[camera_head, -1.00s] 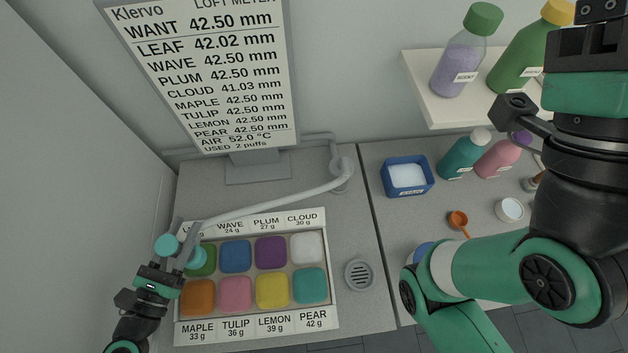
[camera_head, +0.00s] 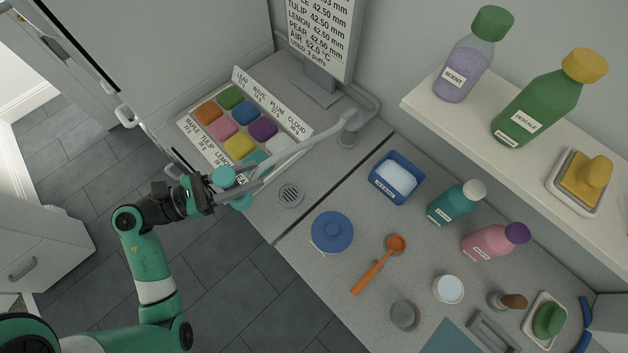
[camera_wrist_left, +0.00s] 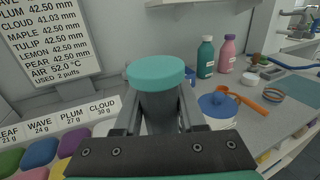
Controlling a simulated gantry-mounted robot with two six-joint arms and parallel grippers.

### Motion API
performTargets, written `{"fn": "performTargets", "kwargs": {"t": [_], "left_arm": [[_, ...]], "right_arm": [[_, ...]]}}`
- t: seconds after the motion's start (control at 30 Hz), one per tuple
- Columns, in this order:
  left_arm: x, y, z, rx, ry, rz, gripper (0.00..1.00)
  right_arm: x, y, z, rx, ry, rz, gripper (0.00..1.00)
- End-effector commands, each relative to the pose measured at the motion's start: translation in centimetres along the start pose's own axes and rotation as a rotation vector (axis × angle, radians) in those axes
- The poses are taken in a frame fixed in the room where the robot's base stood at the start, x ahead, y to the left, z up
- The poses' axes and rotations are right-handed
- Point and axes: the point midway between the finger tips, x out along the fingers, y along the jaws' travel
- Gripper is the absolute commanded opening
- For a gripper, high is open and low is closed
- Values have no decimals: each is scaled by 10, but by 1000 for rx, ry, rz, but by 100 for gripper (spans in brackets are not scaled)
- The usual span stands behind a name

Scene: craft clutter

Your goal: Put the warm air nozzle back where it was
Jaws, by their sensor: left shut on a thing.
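The warm air nozzle (camera_head: 223,176) has teal ends and sits on a grey jointed arm (camera_head: 300,150) that runs to a wall-side pivot (camera_head: 349,120). My left gripper (camera_head: 235,188) is shut on the nozzle. In the left wrist view the nozzle's teal cap (camera_wrist_left: 156,72) and grey body (camera_wrist_left: 160,106) stand between the fingers. The nozzle is by the near right end of the colour tray (camera_head: 197,146), close to the counter's front edge. The gripper and nozzle hide part of the tray's labels. My right gripper is out of view.
A round drain grille (camera_head: 290,194) lies right of the nozzle. The blue-lidded pot (camera_head: 332,230), orange scoop (camera_head: 378,264) and blue tub (camera_head: 397,200) stand past a dark counter seam. The meter sign (camera_head: 322,30) rises behind the tray. Counter around the drain is clear.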

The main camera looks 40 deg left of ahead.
Motion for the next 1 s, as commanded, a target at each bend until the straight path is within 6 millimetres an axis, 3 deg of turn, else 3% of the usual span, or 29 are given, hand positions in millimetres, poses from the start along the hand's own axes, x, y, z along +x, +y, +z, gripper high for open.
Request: {"fn": "performTargets", "kwargs": {"t": [0.17,0.37,0.47,0.77,0.9,1.0], "left_arm": [[-21,20,1,-6,0,95,0],[-22,22,-1,-8,1,107,0],[-8,21,-6,-10,0,102,0],[74,20,-48,-10,2,98,0],[97,21,-79,-9,1,103,0],[106,22,-89,-7,1,105,0]], "right_arm": [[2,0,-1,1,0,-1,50],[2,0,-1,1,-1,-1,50],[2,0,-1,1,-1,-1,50],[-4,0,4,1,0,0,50],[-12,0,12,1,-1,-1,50],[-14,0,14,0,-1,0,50]]}}
